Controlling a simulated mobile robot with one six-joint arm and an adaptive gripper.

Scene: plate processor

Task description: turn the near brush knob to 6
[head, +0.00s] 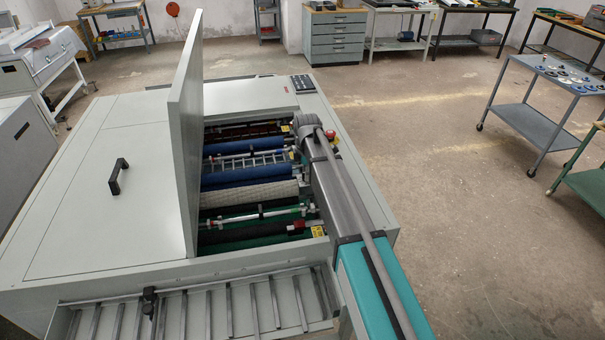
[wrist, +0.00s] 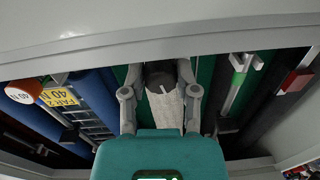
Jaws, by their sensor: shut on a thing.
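In the wrist view, my gripper (wrist: 160,75) is closed around a dark round knob (wrist: 160,68), with one finger on each side. The knob sits at the end of a pale textured roller (wrist: 168,110) and seems to be the near brush knob. A small pale mark shows on it, but no number can be read. In the head view, the same pale roller (head: 250,196) lies across the open plate processor (head: 110,220). My arm reaches over the processor's right side there, and the gripper and knob are hidden.
The raised lid (head: 186,140) stands left of the opening. In the wrist view, a yellow label (wrist: 58,97) reading "FAR 2" and "40 N" and an orange-white knob (wrist: 22,91) are at left.

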